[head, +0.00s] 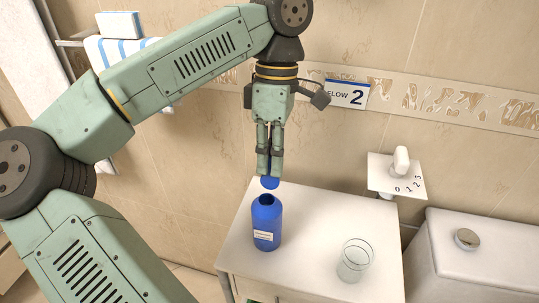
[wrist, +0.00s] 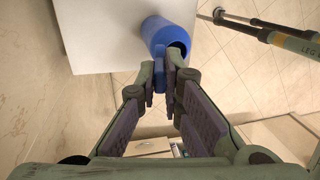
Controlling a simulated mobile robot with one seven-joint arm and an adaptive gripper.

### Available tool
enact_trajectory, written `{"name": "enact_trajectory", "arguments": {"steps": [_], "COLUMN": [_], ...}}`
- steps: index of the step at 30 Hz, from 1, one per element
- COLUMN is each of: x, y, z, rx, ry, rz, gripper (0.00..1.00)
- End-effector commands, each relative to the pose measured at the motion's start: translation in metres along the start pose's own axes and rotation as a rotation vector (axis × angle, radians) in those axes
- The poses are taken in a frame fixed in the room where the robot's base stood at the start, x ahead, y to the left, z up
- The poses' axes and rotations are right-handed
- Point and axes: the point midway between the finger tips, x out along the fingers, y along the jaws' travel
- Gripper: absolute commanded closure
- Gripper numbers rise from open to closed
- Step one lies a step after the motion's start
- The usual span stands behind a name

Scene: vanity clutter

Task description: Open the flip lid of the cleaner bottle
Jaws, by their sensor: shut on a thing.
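The cleaner bottle (head: 265,225) is blue with a white label and stands upright on the white table. Its dark mouth (head: 266,200) is uncovered at the top. The blue flip lid (head: 270,183) shows as a small disc raised above the mouth, at my fingertips. My gripper (head: 270,170) points down over the bottle and is shut on the lid. In the wrist view, the bottle (wrist: 166,33) lies beyond my gripper (wrist: 168,85), with blue between the fingertips. The fingers hide most of the lid, and I cannot see its hinge.
A clear glass (head: 354,260) stands on the white table (head: 312,215), right of the bottle. A knob (head: 401,160) with a numbered plate is on the wall, below a "FLOW 2" sign (head: 347,95). A white cistern (head: 475,265) stands at right. The table between bottle and glass is clear.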

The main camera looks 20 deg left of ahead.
Motion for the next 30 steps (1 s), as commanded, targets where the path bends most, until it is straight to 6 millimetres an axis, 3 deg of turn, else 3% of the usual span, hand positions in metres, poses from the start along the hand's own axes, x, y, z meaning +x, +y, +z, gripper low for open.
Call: {"name": "enact_trajectory", "arguments": {"steps": [9,17,18,27,30], "x": [0.001,0.002,0.002,0.002,0.002], "y": [0.012,0.014,0.014,0.013,0.013], "z": [0.0,0.0,0.0,0.0,0.0], "rx": [-0.002,0.001,0.001,0.001,0.001], "ry": [0.003,0.0,0.0,0.0,0.0], "rz": [-0.173,-0.21,-0.21,-0.209,-0.209], "gripper": [1.0,1.0,0.92,0.72,0.72]}}
